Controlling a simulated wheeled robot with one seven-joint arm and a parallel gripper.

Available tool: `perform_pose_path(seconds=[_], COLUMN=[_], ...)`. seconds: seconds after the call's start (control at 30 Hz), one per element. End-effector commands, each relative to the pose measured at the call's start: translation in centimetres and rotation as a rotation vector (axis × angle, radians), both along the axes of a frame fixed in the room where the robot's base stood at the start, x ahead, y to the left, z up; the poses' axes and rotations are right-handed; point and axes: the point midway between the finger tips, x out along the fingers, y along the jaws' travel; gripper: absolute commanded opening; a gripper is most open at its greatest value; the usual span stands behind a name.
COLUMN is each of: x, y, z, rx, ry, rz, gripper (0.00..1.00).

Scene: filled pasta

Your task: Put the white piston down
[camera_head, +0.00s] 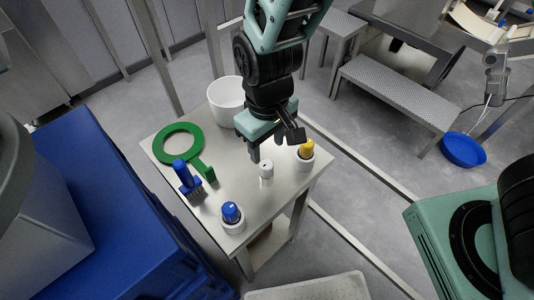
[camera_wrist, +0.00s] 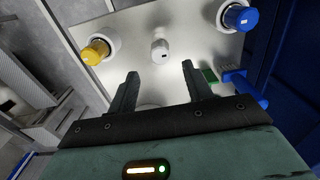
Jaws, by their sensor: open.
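The white piston (camera_head: 266,170) stands upright on the metal table (camera_head: 240,182), near its right side. It also shows in the wrist view (camera_wrist: 160,51), beyond my fingertips and roughly between their lines. My gripper (camera_head: 272,150) is open and empty, above the table and just behind the piston in the head view. In the wrist view both fingers of my gripper (camera_wrist: 160,82) are apart with bare table between them. The piston stands clear of both fingers there.
A white cup with a yellow piece (camera_head: 306,149) stands right of the piston. A white cup with a blue piece (camera_head: 231,213) stands at the front. A blue brush (camera_head: 186,175), a green ring with a handle (camera_head: 178,142) and a white bucket (camera_head: 226,97) occupy the left and back.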

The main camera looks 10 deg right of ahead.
Motion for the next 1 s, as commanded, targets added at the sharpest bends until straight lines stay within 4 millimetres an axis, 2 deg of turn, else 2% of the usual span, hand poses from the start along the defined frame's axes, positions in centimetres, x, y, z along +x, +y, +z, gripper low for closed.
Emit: perform_pose_path(seconds=[0.03, 0.2, 0.43, 0.53, 0.67, 0.83, 1.0], x=[0.0, 0.0, -0.1, -0.8, -2.9, -6.6, -9.4], y=[0.0, 0.0, -0.1, -0.5, -1.5, -3.7, -6.2], z=[1.0, 3.1, 3.9, 4.5, 6.5, 9.9, 11.9], rx=[0.003, 0.001, 0.001, 0.018, 0.064, 0.107, 0.093], ry=[-0.003, 0.000, 0.003, 0.021, 0.059, 0.074, 0.039], rz=[0.002, 0.001, -0.002, -0.005, -0.003, 0.026, 0.058], gripper=[0.50, 0.50, 0.50, 0.50, 0.50, 0.50, 0.50])
